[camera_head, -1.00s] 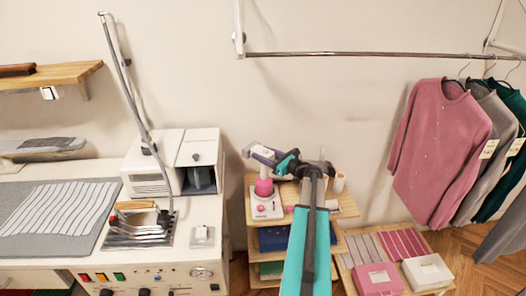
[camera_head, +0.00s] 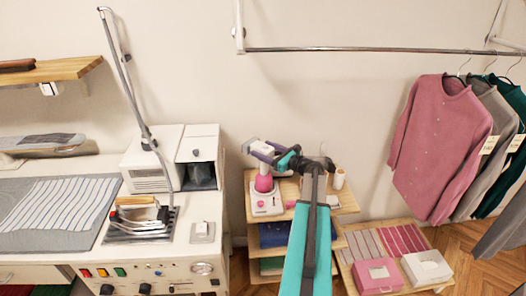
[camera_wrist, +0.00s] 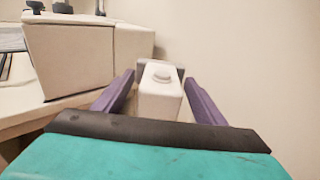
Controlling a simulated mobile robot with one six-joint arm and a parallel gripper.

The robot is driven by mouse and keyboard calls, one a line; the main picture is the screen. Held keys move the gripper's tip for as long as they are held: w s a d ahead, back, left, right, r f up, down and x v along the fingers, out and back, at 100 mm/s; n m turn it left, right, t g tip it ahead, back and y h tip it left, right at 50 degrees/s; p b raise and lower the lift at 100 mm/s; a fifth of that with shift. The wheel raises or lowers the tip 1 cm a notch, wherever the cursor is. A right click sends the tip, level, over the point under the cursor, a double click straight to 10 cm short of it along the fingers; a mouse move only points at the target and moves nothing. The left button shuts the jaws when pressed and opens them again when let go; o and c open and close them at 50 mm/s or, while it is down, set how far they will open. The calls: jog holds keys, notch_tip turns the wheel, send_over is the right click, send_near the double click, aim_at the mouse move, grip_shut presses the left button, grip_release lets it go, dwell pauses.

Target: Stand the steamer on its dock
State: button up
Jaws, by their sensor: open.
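The steamer, with a white head (camera_head: 264,149) and a pink lower body (camera_head: 264,184), stands upright at its white dock (camera_head: 266,206) on the small wooden shelf's top. Exact seating in the dock is too small to tell. My gripper (camera_head: 256,148) is at the steamer's head, high above the dock. In the wrist view the white head (camera_wrist: 160,95) lies between my two purple fingers (camera_wrist: 158,85), with gaps showing on both sides. My gripper is open around it. The steamer's lower body and the dock are hidden there.
The wooden shelf (camera_head: 346,205) also holds a white spool (camera_head: 338,180) and small pink items. The ironing counter (camera_head: 205,215) with white boxes is to the left. A plain wall is close behind. Garments (camera_head: 445,145) hang at right.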

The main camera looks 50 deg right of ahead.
jog(key=s+d+b, duration=0.1)
jog(key=s+b, duration=0.2)
jog(key=s, duration=0.8)
jog(key=shift+s+r, duration=0.2)
jog(key=shift+r, duration=0.1)
dwell(0.5)
